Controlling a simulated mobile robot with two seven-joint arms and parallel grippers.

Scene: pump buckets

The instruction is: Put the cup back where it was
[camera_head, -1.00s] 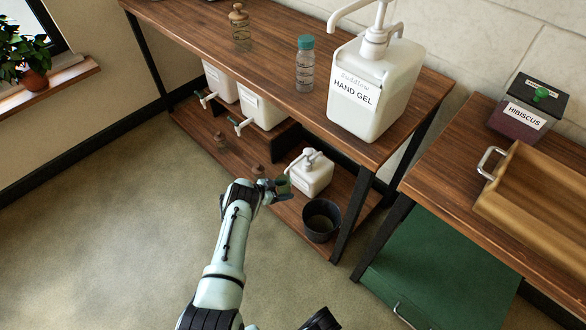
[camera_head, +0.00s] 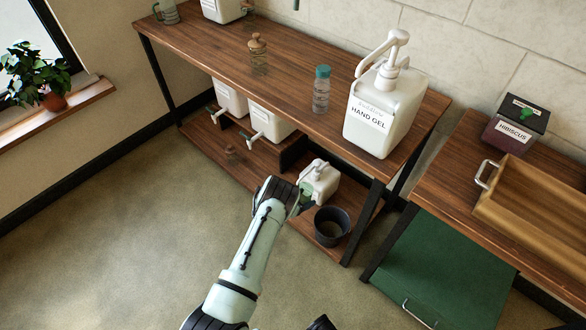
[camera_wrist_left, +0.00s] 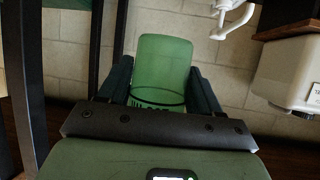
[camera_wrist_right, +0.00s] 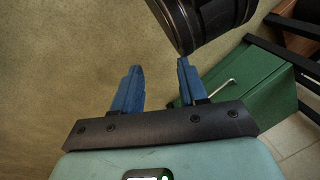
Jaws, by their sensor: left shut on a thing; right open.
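The cup (camera_wrist_left: 162,72) is green and see-through, and my left gripper (camera_wrist_left: 160,88) is shut on it. In the head view the cup (camera_head: 306,197) is a small green patch, mostly hidden by my left gripper (camera_head: 299,196). Whether the cup touches the shelf, I cannot tell. My right gripper (camera_wrist_left: 0,0) is open and empty in the right wrist view (camera_wrist_right: 156,88).
The bench top (camera_head: 290,82) holds a large hand gel pump bottle (camera_head: 383,112), a teal-capped bottle (camera_head: 321,90) and a brown bottle (camera_head: 258,55). White tap containers (camera_head: 268,122) stand on the lower shelf. A wooden tray (camera_head: 535,205) and green cabinet (camera_head: 440,262) are right. The floor is clear at left.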

